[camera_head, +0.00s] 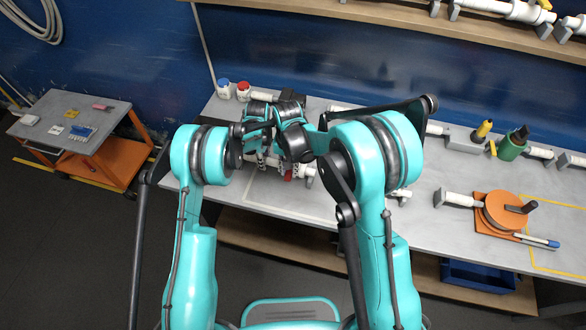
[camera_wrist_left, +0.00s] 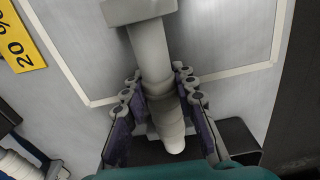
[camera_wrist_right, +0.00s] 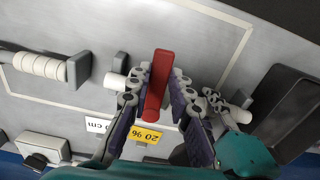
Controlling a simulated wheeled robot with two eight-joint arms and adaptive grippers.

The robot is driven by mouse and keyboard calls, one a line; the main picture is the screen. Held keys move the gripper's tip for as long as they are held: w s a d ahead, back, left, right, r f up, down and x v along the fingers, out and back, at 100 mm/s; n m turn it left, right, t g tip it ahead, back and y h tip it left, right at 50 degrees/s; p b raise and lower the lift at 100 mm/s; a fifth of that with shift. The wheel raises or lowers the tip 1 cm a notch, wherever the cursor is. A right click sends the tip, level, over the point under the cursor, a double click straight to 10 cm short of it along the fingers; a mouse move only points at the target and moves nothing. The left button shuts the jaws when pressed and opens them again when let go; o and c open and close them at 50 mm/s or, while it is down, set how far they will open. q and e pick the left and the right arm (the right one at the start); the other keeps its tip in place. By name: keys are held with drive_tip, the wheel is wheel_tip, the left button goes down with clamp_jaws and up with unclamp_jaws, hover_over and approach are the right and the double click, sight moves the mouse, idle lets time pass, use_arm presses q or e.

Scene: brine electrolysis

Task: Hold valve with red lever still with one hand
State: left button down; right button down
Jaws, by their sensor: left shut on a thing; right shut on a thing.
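The valve's red lever (camera_wrist_right: 158,85) stands between the fingers of my right gripper (camera_wrist_right: 160,78), which is shut around the valve there. The valve body is mostly hidden by the fingers and lever. A bit of red also shows below the grippers in the head view (camera_head: 288,174). My left gripper (camera_wrist_left: 157,86) is shut on a pale stepped pipe piece (camera_wrist_left: 153,60), with a finger on each side. Grey finger links and a teal part show right of the lever in the right wrist view. I cannot tell whether the pipe piece joins the valve.
A yellow 20 % label (camera_wrist_right: 146,137) lies close to the right gripper. A ribbed white part (camera_wrist_right: 40,66) lies to the left in that view. An orange round device (camera_head: 505,212) and a green container (camera_head: 511,146) stand on the bench's right.

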sight(287, 172)
drive_tip(key=shift+w+a+m, duration=0.15)
drive_tip(key=shift+a+m, duration=0.2)
drive_tip(key=shift+m, duration=0.25)
drive_tip(key=c, duration=1.4)
unclamp_jaws()
drive_tip(key=shift+o, duration=0.2)
wheel_tip(287, 172, up, 12)
